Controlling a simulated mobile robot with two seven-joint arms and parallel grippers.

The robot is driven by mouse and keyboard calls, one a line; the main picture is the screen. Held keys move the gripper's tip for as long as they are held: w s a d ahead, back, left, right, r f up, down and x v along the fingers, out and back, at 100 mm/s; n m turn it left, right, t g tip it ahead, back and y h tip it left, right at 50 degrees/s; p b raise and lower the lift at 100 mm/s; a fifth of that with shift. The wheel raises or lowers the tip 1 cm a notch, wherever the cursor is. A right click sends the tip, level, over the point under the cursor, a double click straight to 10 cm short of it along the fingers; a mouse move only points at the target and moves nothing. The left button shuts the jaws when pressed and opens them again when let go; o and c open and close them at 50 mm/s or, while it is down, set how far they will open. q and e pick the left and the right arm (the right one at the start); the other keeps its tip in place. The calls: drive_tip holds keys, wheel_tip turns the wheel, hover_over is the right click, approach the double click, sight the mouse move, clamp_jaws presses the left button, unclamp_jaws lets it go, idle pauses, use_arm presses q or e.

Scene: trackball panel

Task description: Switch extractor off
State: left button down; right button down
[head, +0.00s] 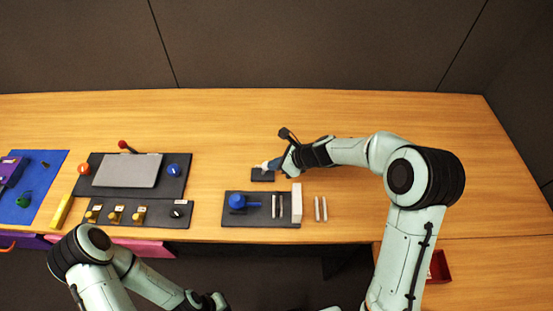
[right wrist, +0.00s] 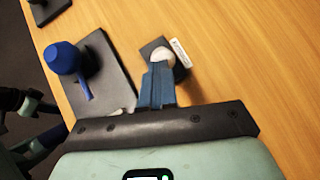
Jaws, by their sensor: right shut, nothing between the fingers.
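A small black plate (head: 262,175) lies on the table under my right gripper (head: 273,166). In the right wrist view the plate (right wrist: 150,46) carries a pale round ball (right wrist: 162,56) and a white label (right wrist: 181,52), whose text I cannot read. The blue fingers of my right gripper (right wrist: 157,72) are shut and empty, with their tips at the ball; whether they touch it I cannot tell. My left gripper (head: 207,300) is low at the bottom edge, away from the panels, its fingers unclear. I cannot tell which control is marked extractor.
A black panel (head: 230,218) with a blue knob (head: 237,201) and white bars stands just in front. To the left are a panel with a grey plate (head: 127,170), a red-topped lever (head: 123,145) and a row of yellow switches (head: 115,213). The table behind is clear.

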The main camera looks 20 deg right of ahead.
drive_tip(key=shift+w+a+r, duration=0.1)
drive_tip(key=shift+a+r, duration=0.1)
drive_tip(key=shift+a, duration=0.15)
drive_tip(key=shift+w+a+r+p, duration=0.2)
drive_tip(key=shift+a+p, duration=0.15)
drive_tip(key=shift+a, duration=0.25)
drive_tip(key=shift+w+a+r, duration=0.15)
drive_tip(key=shift+w+a, duration=0.05)
drive_tip(key=shift+a, duration=0.7)
use_arm(q)
drive_tip(key=shift+w+a+r+p, duration=0.2)
drive_tip(key=shift+w+r, duration=0.25)
drive_tip(key=shift+w, duration=0.2)
drive_tip(key=shift+w+a+r+p, duration=0.1)
drive_tip(key=shift+w+a+r, duration=0.1)
drive_tip(key=shift+w+r, duration=0.35)
use_arm(e)
drive_tip(key=shift+w+a, duration=0.2)
drive_tip(key=shift+a, duration=0.45)
